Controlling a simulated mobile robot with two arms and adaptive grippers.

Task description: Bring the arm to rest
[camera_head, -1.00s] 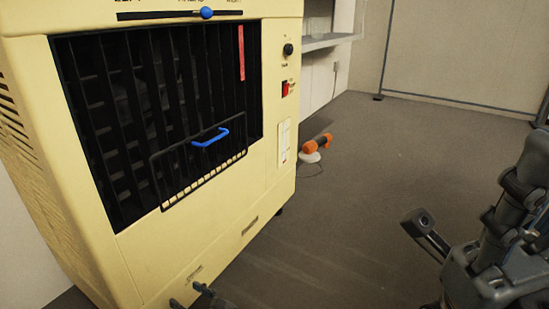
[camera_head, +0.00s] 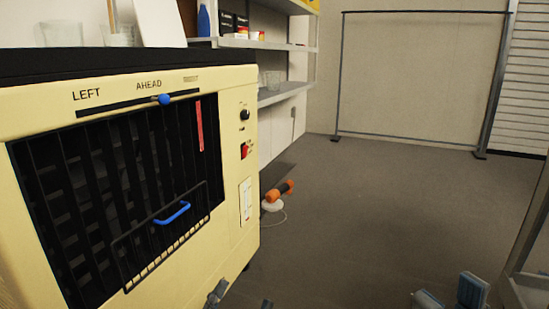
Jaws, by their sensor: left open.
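Only the tips of my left gripper (camera_head: 241,297) show, at the bottom edge in front of the cream heater cabinet (camera_head: 243,205). They are apart, with nothing seen between them. The tips of my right gripper (camera_head: 450,296) show at the bottom right, also apart with nothing seen between them. Both arms are otherwise out of view below. The cabinet has a dark louvred front, a blue slider knob (camera_head: 165,99) under the LEFT and AHEAD lettering, and a wire rack with a blue handle (camera_head: 172,213).
An orange and white tool (camera_head: 279,191) lies on the floor beside the cabinet. Shelves (camera_head: 270,44) with jars stand behind. A metal frame (camera_head: 340,75) stands at the back wall, and a glass-like panel (camera_head: 532,240) is at far right. The middle floor is clear.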

